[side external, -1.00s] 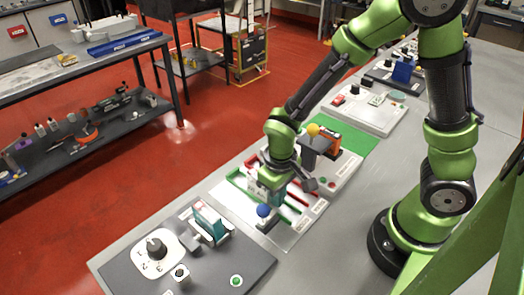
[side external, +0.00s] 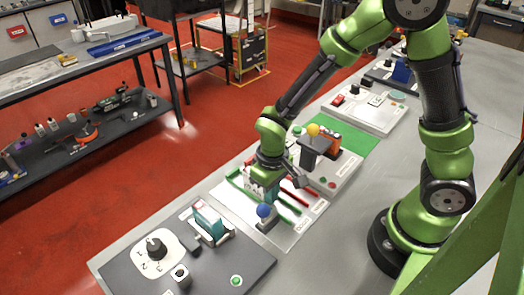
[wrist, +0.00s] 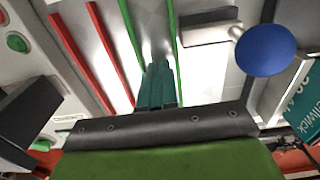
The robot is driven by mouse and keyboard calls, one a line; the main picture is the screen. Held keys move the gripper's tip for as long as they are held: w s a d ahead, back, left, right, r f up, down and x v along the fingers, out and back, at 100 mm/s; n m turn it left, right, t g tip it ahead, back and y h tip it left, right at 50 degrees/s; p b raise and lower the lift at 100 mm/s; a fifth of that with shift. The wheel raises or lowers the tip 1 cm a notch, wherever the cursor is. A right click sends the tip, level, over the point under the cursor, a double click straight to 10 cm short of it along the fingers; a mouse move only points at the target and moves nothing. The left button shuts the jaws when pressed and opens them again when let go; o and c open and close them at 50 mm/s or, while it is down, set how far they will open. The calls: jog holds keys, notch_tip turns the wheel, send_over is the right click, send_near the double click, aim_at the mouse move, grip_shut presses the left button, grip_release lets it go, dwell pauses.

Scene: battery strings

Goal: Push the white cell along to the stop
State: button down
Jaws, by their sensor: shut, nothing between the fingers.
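A white plate (side external: 228,203) carries a pair of green rails (side external: 287,205) and a pair of red rails. They also show in the wrist view, the green rails (wrist: 177,28) in the middle and the red rails (wrist: 92,45) to the left. My gripper (side external: 262,196) is low over the green-railed lane, its teal fingers together. In the wrist view the shut fingertips (wrist: 158,66) point along this lane. A pale, shiny patch lies between the green rails beyond them. I cannot clearly pick out the white cell or the stop, nor tell whether the fingers touch the cell.
A blue ball (side external: 264,210) on a grey block stands close to my gripper; the ball (wrist: 265,50) is at right in the wrist view. A yellow ball (side external: 313,130) tops a dark fixture behind. A dark panel with a knob (side external: 155,247) lies in front. Bare bench lies right.

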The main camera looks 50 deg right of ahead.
jog(key=shift+w, duration=2.1)
jog(key=shift+s, duration=0.15)
jog(key=shift+s, duration=0.35)
jog(key=shift+r, duration=3.5)
jog(key=shift+s+f, duration=0.15)
jog(key=shift+s, duration=0.1)
jog(key=s+d+r+m+t+y, duration=0.1)
jog(key=s+d+r+m+t, duration=0.1)
jog(key=s+r, duration=0.3)
jog(key=s+d+r+m+t+y, duration=0.1)
jog(key=s+d+r+t, duration=0.3)
jog(key=r, duration=0.7)
jog(key=shift+s+d+r+m+t, duration=0.35)
jog(key=shift+s+m+t, duration=0.15)
jog(key=shift+t, duration=0.1)
